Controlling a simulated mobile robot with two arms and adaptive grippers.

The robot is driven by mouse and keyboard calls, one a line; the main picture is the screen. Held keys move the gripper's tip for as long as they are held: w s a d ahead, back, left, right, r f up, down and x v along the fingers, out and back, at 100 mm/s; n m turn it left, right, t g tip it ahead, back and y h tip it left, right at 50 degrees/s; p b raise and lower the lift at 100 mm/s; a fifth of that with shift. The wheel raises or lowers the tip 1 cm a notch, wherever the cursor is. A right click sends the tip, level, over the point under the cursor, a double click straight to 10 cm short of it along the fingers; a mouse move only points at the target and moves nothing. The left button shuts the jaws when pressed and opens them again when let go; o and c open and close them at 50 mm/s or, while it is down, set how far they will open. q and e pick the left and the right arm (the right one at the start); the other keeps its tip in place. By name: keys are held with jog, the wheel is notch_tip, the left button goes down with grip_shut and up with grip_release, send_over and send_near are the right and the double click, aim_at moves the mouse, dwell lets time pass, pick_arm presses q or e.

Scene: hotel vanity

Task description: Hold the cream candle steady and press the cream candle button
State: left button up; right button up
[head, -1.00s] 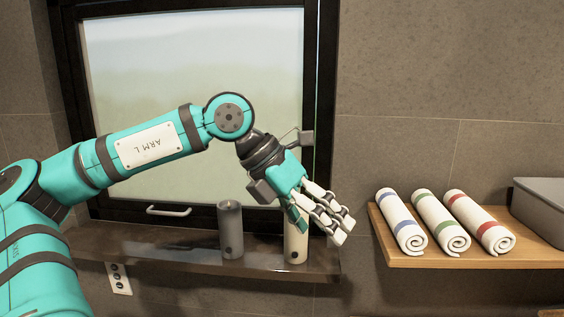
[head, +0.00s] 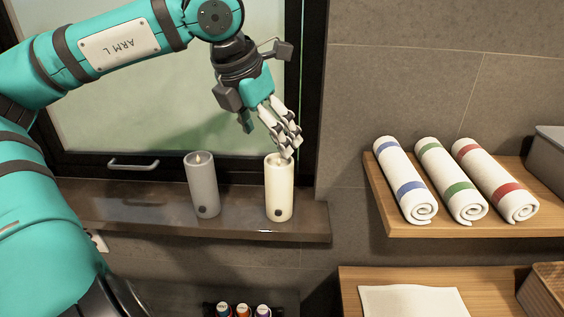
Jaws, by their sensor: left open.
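The cream candle (head: 279,192) stands upright on the dark window ledge, with a small dark round button (head: 278,212) low on its front. My left gripper (head: 268,138) is open, its pale fingers pointing down at the candle's top. The fingertips overlap the top rim in the picture; I cannot tell whether they touch it. The other finger is left of and above the rim. The candle's front and button are unobstructed. My right gripper is out of view.
A grey candle (head: 202,187) with its own button stands left of the cream one on the ledge (head: 150,212). A wooden shelf (head: 400,228) at right holds three rolled towels (head: 451,184). A window with a handle (head: 133,165) is behind. Several small bottles (head: 243,311) sit below.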

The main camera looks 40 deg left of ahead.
aim_at(278, 160)
pick_arm(q)
jog(key=x, duration=0.4)
jog(key=shift+w+a+p, duration=0.15)
jog(key=shift+a+p, duration=0.05)
jog(key=shift+p, duration=0.1)
jog(key=p+x, duration=0.1)
jog(key=x, duration=0.3)
jog(key=shift+w+f, duration=0.1)
jog(key=shift+f, duration=0.3)
jog(key=x, duration=0.3)
jog(key=shift+w+f+p, duration=0.1)
jog(key=shift+f+p, duration=0.05)
jog(key=shift+p, duration=0.2)
jog(key=shift+w+f, duration=0.2)
jog(key=shift+f, duration=0.15)
jog(key=shift+s, duration=0.1)
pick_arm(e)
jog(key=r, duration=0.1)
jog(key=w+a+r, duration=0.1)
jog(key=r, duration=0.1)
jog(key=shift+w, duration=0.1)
pick_arm(q)
jog(key=c, duration=1.5)
jog(key=shift+o, duration=0.2)
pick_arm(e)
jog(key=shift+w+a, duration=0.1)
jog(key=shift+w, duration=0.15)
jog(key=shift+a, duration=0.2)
